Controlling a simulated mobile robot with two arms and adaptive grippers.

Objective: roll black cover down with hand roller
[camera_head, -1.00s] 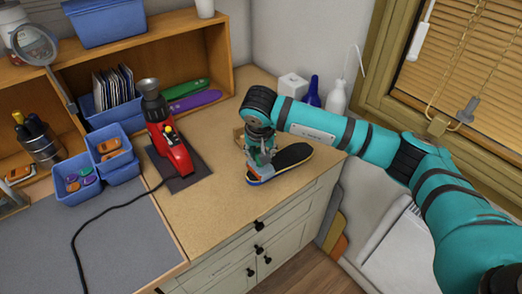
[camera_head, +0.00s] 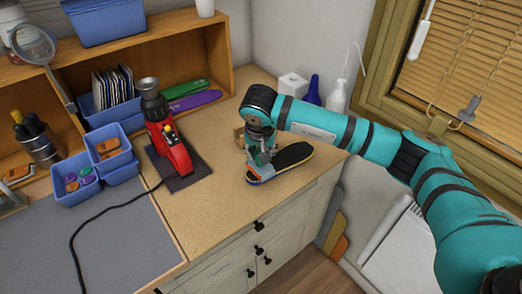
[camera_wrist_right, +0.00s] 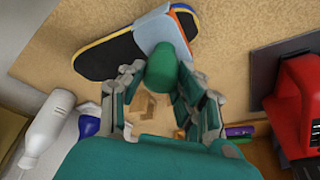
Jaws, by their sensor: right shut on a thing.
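An insole with a black cover (camera_head: 293,154) lies on the wooden worktop. Its black cover (camera_wrist_right: 108,54) also shows in the right wrist view, with a blue and tan edge. My right gripper (camera_head: 259,158) is over the near-left end of the insole. In the right wrist view, my right gripper (camera_wrist_right: 158,82) is shut on the green handle (camera_wrist_right: 161,68) of the hand roller. A pale blue-grey part beyond the handle lies over the coloured end of the insole; whether the roller touches the cover is hidden. My left gripper is not in view.
A red machine (camera_head: 172,150) stands on a dark mat to the left, its black cable crossing the grey mat. Blue bins (camera_head: 82,190) are further left. A small wooden piece (camera_wrist_right: 148,106) lies near the gripper. A white bottle (camera_head: 337,97) stands behind. The front worktop is clear.

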